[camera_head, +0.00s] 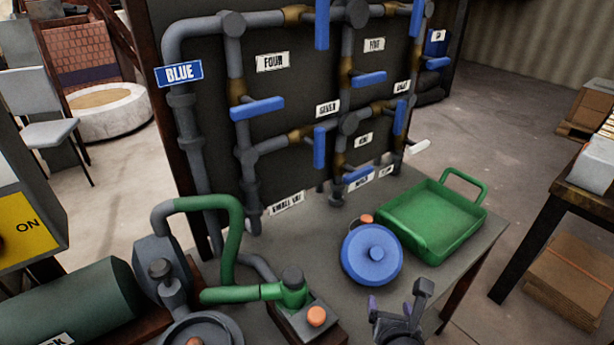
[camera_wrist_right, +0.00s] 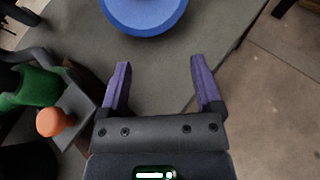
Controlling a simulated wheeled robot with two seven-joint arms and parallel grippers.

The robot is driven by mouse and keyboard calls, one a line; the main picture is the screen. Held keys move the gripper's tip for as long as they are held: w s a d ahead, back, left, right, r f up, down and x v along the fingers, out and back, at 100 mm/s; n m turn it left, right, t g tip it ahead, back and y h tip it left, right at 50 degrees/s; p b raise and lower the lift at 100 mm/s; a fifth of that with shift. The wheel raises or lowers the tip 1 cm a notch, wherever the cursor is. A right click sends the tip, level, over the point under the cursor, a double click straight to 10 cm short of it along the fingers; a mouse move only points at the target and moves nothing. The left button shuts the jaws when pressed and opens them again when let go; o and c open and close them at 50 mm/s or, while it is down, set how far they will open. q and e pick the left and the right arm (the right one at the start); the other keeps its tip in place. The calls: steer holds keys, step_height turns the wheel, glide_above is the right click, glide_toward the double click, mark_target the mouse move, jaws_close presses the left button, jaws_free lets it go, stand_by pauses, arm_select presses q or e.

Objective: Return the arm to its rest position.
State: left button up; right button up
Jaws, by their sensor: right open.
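My right gripper (camera_head: 398,305) is at the bottom of the head view, over the near right part of the grey table (camera_head: 310,255). In the right wrist view its two purple fingers (camera_wrist_right: 161,82) stand wide apart with nothing between them. A round blue lidded pot (camera_head: 371,256) stands on the table just beyond the gripper. The pot also shows at the top of the wrist view (camera_wrist_right: 145,12), apart from the fingertips. My left gripper is in neither view.
A green tray (camera_head: 432,252) stands right of the pot. Pipes with blue valve handles (camera_head: 257,109) rise behind the table. A green pump pipe (camera_head: 236,235) and a box with an orange button (camera_head: 316,317) stand to the left.

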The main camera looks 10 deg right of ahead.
steer(key=s+a+f+m+g+y+p, duration=0.35)
steer(key=s+f+m+g+p, duration=0.35)
steer(key=s+f+m, duration=0.55)
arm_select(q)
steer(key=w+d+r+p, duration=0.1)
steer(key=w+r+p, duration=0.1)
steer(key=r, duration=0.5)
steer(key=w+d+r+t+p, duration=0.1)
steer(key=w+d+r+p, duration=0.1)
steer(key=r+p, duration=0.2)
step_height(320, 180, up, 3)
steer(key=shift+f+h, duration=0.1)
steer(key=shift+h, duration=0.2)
arm_select(e)
steer(key=s+a+f+m+g, duration=0.1)
steer(key=s+m+g, duration=0.3)
steer(key=s+m, duration=1.1)
steer(key=s+a+y, duration=0.1)
steer(key=s, duration=0.4)
steer(key=shift+s+a+f, duration=0.2)
steer(key=shift+s+f, duration=0.1)
steer(key=shift+s, duration=0.1)
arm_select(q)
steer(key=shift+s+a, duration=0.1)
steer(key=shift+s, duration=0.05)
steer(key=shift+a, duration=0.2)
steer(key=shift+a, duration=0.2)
